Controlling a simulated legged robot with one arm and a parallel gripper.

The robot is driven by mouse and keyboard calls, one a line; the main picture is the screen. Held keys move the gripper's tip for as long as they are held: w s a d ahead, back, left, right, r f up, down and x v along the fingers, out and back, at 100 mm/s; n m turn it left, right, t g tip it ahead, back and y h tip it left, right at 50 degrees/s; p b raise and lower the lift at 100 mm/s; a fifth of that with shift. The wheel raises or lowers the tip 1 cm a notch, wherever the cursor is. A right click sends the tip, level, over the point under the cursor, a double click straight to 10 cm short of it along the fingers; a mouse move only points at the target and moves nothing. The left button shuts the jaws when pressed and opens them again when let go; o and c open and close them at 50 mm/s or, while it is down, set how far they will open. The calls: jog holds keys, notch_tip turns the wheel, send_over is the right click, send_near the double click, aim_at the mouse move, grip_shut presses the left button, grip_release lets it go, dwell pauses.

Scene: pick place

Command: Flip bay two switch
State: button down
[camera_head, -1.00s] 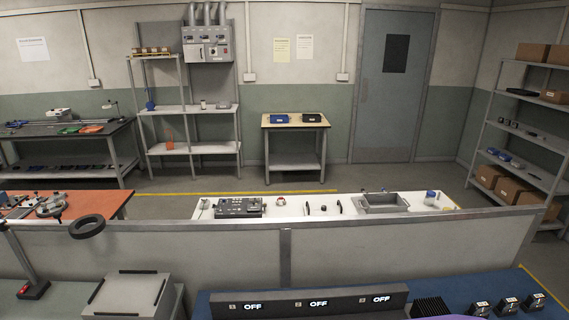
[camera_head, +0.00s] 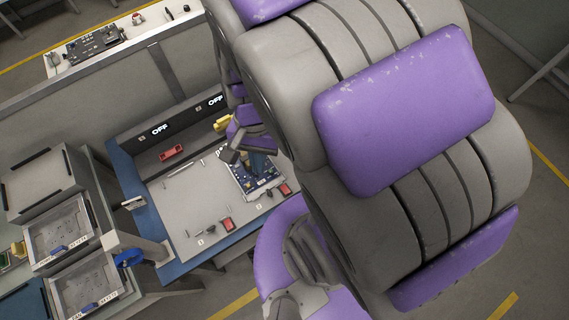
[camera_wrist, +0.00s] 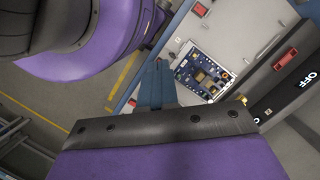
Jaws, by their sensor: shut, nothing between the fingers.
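The work panel (camera_head: 190,200) lies on a blue bench, with a blue circuit board (camera_head: 247,178) at its right bay. Lit OFF signs show on the black back strip, one at the left (camera_head: 160,130) and one further right (camera_head: 215,100). Below them are a red part (camera_head: 172,152) and a yellow part (camera_head: 222,123); I cannot tell which is the bay two switch. My gripper (camera_head: 262,165) is shut and empty, over or beside the board. In the wrist view its blue fingers (camera_wrist: 157,85) are together near the board (camera_wrist: 205,72); contact is unclear.
Red blocks (camera_head: 228,224) sit along the panel's front edge. Trays (camera_head: 60,228) with blue parts stand to the left. A grey partition (camera_head: 90,100) runs behind the bench. My arm covers the panel's right side.

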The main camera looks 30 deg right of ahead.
jog(key=w+d+f+m+p, duration=0.2)
jog(key=w+f+m+p, duration=0.55)
jog(key=m, duration=0.65)
jog(key=s+d+f+m+g+h+p, duration=0.1)
jog(key=d+f+m+p, duration=0.4)
jog(key=f+m, duration=0.6)
jog(key=shift+s+d+f+m+g+h+p, duration=0.25)
jog(key=shift+s+d+m+p, duration=0.2)
jog(key=shift+s+m, duration=0.35)
jog(key=b, duration=0.1)
send_near(288, 193)
jog(key=shift+s+a+f, duration=0.2)
jog(key=shift+s+f, duration=0.45)
jog(key=shift+f, duration=0.15)
jog(key=shift+x, duration=1.25)
jog(key=shift+d+f, duration=0.1)
jog(key=shift+f, duration=1.1)
